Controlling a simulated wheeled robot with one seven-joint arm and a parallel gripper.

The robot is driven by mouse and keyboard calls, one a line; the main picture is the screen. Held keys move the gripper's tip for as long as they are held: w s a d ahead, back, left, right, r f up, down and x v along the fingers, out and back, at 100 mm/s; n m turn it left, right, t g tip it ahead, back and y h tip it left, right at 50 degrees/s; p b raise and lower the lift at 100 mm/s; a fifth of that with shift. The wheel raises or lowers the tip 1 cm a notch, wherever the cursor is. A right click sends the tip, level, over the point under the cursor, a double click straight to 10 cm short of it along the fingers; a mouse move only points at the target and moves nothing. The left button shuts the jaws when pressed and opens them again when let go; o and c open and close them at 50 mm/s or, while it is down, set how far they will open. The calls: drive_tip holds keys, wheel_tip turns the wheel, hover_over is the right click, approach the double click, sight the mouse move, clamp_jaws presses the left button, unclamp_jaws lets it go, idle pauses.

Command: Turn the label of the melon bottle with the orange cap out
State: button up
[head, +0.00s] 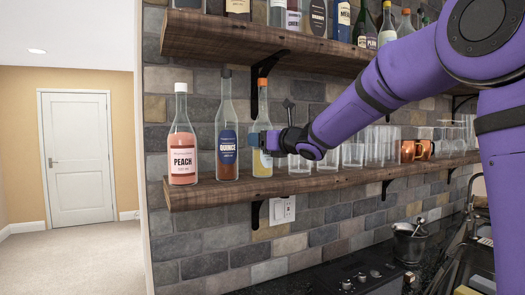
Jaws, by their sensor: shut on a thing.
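A clear bottle with an orange cap (263,105) stands upright on the lower wooden shelf, third from the left end. It holds yellow liquid in its lower part. My gripper (265,141) is shut on this bottle around its middle, reaching in from the right.
A quince bottle (227,135) stands close on the left, with a peach bottle (182,142) beyond it. Glasses (353,152) and copper mugs (415,149) line the lower shelf (330,182) to the right. The upper shelf (230,40) carries more bottles above my arm.

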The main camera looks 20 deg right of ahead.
drive_tip(key=shift+a+m+t+h, duration=0.1)
drive_tip(key=shift+m+t+h, duration=0.6)
drive_tip(key=shift+m+h, duration=0.65)
drive_tip(key=shift+h, duration=0.85)
drive_tip(key=o, duration=0.8)
drive_tip(key=shift+c, duration=0.2)
drive_tip(key=shift+s, duration=0.1)
drive_tip(key=v, duration=1.2)
drive_tip(key=shift+f, duration=0.15)
